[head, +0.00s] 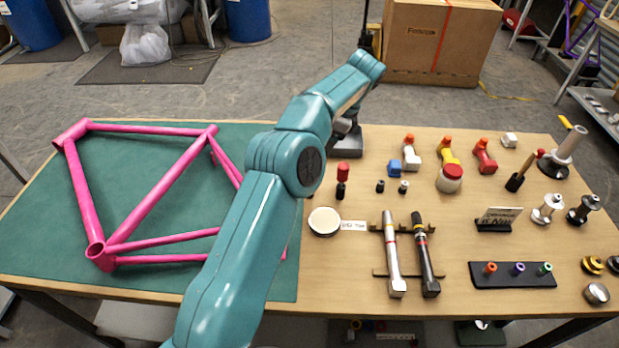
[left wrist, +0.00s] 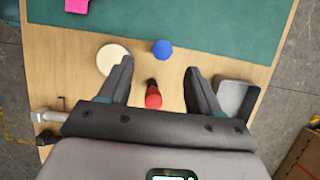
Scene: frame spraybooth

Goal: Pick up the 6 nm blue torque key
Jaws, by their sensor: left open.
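The blue torque key appears in the left wrist view as a round blue knob (left wrist: 162,49), seen from above near the green mat's edge. In the head view my teal left arm hides its place. My left gripper (left wrist: 158,64) is open and empty, pointing down over the table. The blue knob shows just beyond the fingertips, roughly centred between them. A red-topped key (left wrist: 153,96) shows between the fingers, closer to the palm; in the head view it stands upright (head: 343,173) just right of my arm. Markings on the keys are too small to read.
A round cream-topped tin (head: 324,221) stands near the red key. A grey tray (left wrist: 236,97) lies beside the right finger. Two torque wrenches (head: 393,255) rest on a rack. A pink frame (head: 160,195) lies on the green mat (head: 150,285). Small parts cover the table's right side.

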